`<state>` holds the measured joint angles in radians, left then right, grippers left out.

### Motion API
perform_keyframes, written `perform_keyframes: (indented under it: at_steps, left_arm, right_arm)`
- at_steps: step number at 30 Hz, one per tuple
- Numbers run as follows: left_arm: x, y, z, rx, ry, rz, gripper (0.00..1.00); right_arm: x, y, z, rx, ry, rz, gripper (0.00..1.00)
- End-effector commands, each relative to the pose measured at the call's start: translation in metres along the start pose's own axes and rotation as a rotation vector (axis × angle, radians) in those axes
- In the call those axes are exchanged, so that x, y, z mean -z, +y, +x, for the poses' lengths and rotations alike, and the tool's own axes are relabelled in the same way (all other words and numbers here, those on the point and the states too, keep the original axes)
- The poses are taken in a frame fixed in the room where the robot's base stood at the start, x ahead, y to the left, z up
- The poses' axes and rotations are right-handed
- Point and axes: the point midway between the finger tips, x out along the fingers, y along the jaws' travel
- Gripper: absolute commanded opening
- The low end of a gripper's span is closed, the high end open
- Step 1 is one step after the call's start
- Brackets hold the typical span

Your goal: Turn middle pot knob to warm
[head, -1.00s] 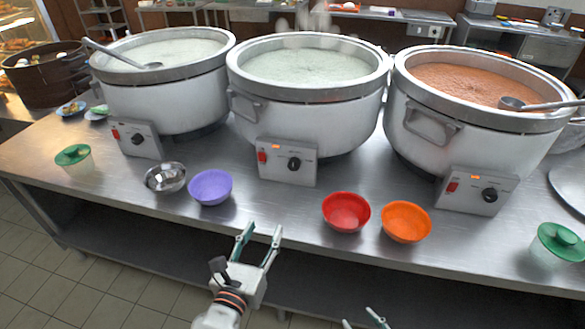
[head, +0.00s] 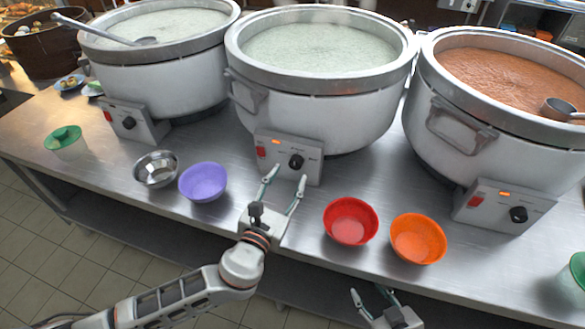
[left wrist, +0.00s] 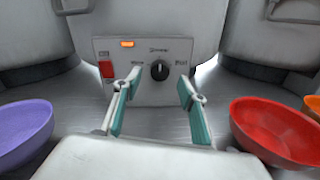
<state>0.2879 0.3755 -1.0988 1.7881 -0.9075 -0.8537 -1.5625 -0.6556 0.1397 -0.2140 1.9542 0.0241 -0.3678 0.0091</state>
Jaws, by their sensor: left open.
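The middle pot (head: 315,95) is white with pale congee in it. Its control panel (head: 283,172) carries a black knob (head: 296,161), a red switch (head: 262,152) and a lit orange lamp. In the left wrist view the knob (left wrist: 159,70) shows between and beyond my fingertips, with small lettering on both sides. My left gripper (head: 287,178) is open, its fingers pointing at the panel just short of the knob. It also shows in the left wrist view (left wrist: 156,90), with nothing between the fingers. My right gripper (head: 371,297) is low at the table's front edge, fingers apart and empty.
A purple bowl (head: 203,182) and a metal bowl (head: 156,169) stand left of my left gripper. A red bowl (head: 350,221) and an orange bowl (head: 417,239) stand to its right. Two more pots flank the middle one.

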Motion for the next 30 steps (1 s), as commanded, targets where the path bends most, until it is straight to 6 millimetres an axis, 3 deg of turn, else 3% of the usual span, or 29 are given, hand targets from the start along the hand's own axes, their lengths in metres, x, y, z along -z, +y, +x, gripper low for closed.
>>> perform_keyframes:
  at_steps: [7,17,18,22,30]
  left_arm:
    - [0.000,-0.001,0.029,0.001,0.000,-0.001,0.42]
    - [0.000,0.000,0.034,0.001,0.001,-0.001,0.42]
    - [0.000,0.000,0.034,0.001,0.001,-0.001,0.39]
    - [0.000,0.000,0.034,0.001,0.001,-0.001,0.05]
    - [0.000,0.000,0.034,0.000,0.001,-0.010,0.03]
  right_arm:
    - [0.005,0.002,0.001,-0.002,0.008,-0.001,0.40]
    - [0.012,0.003,0.001,-0.005,0.020,-0.001,0.40]
    - [0.012,0.004,0.001,-0.005,0.020,-0.001,0.40]
    - [0.012,0.004,0.001,-0.005,0.020,-0.001,0.40]
    - [0.007,0.003,0.002,-0.005,0.014,-0.001,0.40]
